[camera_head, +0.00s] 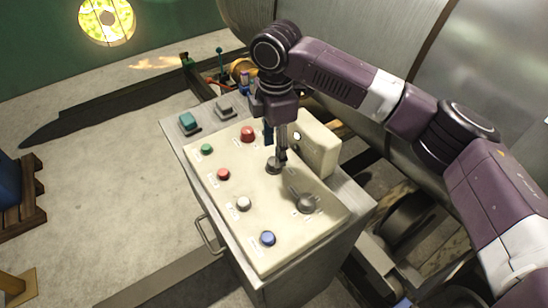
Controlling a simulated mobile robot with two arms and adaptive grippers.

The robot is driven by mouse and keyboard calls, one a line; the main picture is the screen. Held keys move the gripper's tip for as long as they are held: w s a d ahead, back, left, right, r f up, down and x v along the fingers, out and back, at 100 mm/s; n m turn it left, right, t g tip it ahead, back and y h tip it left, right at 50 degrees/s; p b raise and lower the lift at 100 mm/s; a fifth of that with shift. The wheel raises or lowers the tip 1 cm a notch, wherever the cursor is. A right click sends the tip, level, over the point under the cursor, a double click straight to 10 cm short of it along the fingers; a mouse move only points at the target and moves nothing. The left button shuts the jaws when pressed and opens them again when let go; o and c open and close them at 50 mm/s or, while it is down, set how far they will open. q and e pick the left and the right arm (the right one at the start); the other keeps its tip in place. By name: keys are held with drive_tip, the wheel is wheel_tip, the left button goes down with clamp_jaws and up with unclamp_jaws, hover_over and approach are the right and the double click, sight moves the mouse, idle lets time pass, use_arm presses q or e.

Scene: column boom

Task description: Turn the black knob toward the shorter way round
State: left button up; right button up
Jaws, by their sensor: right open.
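The cream control panel (262,216) slopes on top of a grey metal cabinet. A dark round knob (272,167), which looks like the black knob, sits near the panel's middle. My right gripper (279,154) points down right over this knob, with its fingers open. The fingers hide part of the knob, and I cannot tell whether they touch it or which way it points. A grey knob (306,203) stands lower right on the panel. My left gripper is out of view.
Red, green, white and blue buttons (268,238) dot the panel. A raised cream box (316,148) stands close right of my gripper. Teal (188,122) and grey (224,106) blocks sit along the back edge. A handle (208,235) sticks out on the cabinet's left. Open floor lies left.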

wheel_tip(320, 180, down, 4)
drive_tip(key=shift+w+p, duration=0.1)
drive_tip(key=shift+p, duration=0.2)
drive_tip(key=shift+f, duration=0.5)
drive_tip(key=shift+c, duration=0.2)
drive_tip(key=c, duration=1.1)
